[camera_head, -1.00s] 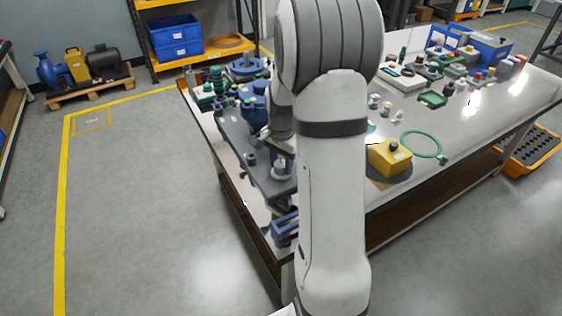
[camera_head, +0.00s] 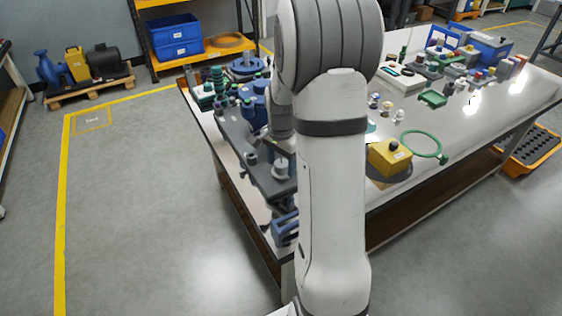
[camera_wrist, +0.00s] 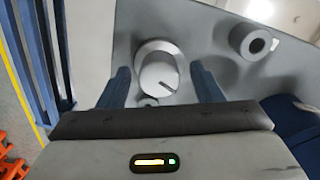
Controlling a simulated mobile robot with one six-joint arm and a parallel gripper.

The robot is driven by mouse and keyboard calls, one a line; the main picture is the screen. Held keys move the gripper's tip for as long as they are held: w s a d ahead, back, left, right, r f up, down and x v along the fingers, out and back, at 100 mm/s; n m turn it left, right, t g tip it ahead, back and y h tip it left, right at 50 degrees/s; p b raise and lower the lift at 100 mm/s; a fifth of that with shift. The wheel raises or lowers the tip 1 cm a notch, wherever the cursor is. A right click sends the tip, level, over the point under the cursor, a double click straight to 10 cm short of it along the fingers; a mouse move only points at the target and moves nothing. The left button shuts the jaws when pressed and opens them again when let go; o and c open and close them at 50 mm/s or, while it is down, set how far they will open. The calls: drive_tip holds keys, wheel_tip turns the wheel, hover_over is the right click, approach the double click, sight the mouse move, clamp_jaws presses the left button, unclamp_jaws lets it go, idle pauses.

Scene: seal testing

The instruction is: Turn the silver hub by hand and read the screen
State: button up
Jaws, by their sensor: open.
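The silver hub (camera_wrist: 158,72) is a round knob with a dark line on its face, on a grey plate (camera_wrist: 205,50). In the wrist view my gripper (camera_wrist: 160,69) is open, with one blue finger on each side of the hub. Gaps show between the fingers and the hub, and I see no clear contact. In the head view the hub (camera_head: 281,168) shows on the dark grey bench fixture (camera_head: 262,174), left of my arm; my fingers cannot be made out there. No readable screen shows; a pale flat device with a dark strip (camera_head: 391,71) lies farther back.
A grey ring-shaped part (camera_wrist: 254,42) stands right of the hub. Blue slatted parts (camera_wrist: 40,60) are close on the left. On the bench are a yellow box with a black button (camera_head: 389,157) and a green ring (camera_head: 421,144).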

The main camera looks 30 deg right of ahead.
sight(281, 163)
drive_tip(key=shift+r+p, duration=0.5)
drive_tip(key=shift+r, duration=3.4)
